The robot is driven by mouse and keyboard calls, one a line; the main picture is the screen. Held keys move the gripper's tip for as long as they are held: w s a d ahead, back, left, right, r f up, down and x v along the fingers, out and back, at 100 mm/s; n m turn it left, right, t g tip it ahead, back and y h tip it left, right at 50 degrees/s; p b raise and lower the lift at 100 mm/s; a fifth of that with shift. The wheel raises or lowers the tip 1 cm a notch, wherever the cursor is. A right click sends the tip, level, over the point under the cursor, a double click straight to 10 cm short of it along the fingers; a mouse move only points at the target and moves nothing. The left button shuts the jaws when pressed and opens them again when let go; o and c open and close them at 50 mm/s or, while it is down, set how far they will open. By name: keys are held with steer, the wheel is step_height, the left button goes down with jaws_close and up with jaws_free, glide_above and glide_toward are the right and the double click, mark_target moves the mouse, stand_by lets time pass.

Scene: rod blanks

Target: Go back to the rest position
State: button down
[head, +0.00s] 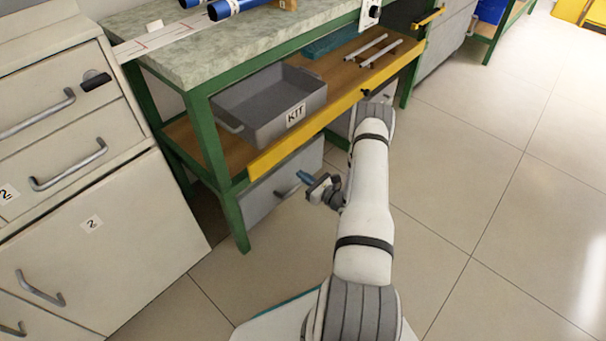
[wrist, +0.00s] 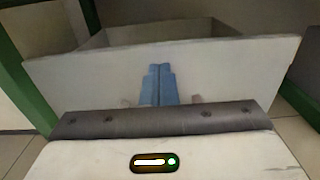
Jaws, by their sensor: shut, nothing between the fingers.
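My gripper (head: 306,178) shows in the head view in front of the workbench, below the yellow edge of its lower shelf. Its blue fingers also show in the wrist view (wrist: 160,86), side by side and shut with nothing between them. They point at the pale front of a drawer (wrist: 225,75), whose open top shows behind that front. In the head view this grey drawer (head: 262,200) sits under the shelf, beside the green leg. My white arm hides part of the bench's lower right.
A grey KIT tray (head: 262,121) and pale rods (head: 381,53) lie on the lower shelf. Blue tubes (head: 232,6) lie on the worktop. A drawer cabinet (head: 105,215) stands at the left. The tiled floor (head: 450,200) to the right is clear.

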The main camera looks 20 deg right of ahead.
steer(key=p+v, duration=0.2)
steer(key=v, duration=0.6)
steer(key=shift+s, duration=0.4)
steer(key=shift+d, duration=0.1)
